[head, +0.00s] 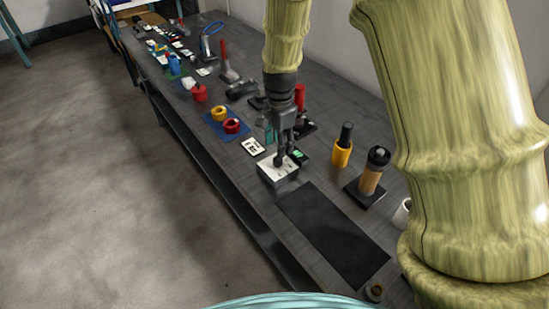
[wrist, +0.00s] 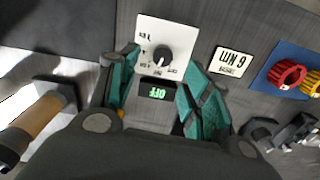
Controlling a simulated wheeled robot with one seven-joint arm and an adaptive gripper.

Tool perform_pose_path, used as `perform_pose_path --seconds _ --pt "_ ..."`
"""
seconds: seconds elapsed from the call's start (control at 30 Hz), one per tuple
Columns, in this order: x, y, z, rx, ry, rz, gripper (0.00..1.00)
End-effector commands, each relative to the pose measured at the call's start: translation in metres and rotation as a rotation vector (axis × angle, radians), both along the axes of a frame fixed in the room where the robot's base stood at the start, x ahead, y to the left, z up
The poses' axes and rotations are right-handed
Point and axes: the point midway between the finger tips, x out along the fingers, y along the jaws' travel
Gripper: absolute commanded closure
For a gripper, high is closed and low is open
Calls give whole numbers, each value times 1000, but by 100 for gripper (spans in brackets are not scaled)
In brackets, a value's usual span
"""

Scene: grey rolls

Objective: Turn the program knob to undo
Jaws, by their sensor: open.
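The program knob (wrist: 161,54) is a small dark round knob on the white face of a box (wrist: 180,35), with printed labels around it that are upside down in the wrist view. A small dark display (wrist: 157,92) with green letters reading OFF, also upside down, sits beside the box. My gripper (wrist: 160,62) is open, its teal-padded fingers on either side of the knob. In the wrist view the knob lies between the fingertips, and I see no contact. In the head view the gripper (head: 286,160) points down over the white box (head: 272,174) and hides the knob.
A printed card (head: 252,147) and a blue mat (head: 213,125) with red and yellow rings lie beyond the box. A dark mat (head: 333,237) lies on the near side. A yellow holder (head: 342,153) and an orange-brown cylinder (head: 371,178) stand to the right.

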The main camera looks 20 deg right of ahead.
Motion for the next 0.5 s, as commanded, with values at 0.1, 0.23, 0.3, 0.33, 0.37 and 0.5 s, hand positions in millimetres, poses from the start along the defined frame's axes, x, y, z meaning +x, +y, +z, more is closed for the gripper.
perform_pose_path --seconds 0.1,0.23,0.3,0.33,0.37,0.5 --pt "-1 1 -17 1 3 0 51" --pt "0 1 -34 1 2 2 51" --pt "0 2 -42 1 2 2 51" --pt "0 2 -46 2 1 2 51" --pt "0 2 -49 2 1 2 51" --pt "0 3 -61 1 1 3 51"
